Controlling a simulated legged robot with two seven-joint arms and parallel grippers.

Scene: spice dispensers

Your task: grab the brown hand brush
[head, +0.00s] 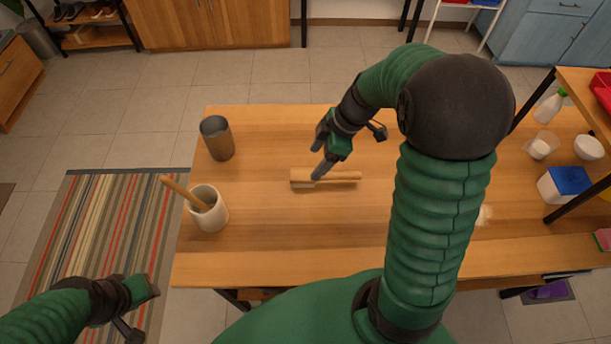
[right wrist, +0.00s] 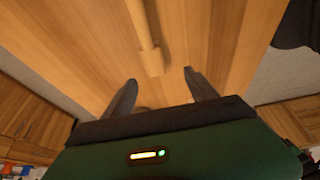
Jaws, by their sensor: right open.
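The brown hand brush (head: 340,177) lies on the wooden table (head: 270,240), its long side running left to right in the head view. My right gripper (head: 317,176) is over the left part of the brush, its fingers pointing down. In the right wrist view, the brush (right wrist: 149,45) runs down from the top edge and its near end lies ahead of and between the two open fingers (right wrist: 160,88). The gripper holds nothing.
A dark grey cup (head: 217,138) and a white crock (head: 209,210) with a wooden handle in it stand at the table's left end. A shelf at the right has a bottle (head: 548,107), a blue-and-white box (head: 565,185) and bowls (head: 588,147) nearby. The table around the brush is clear.

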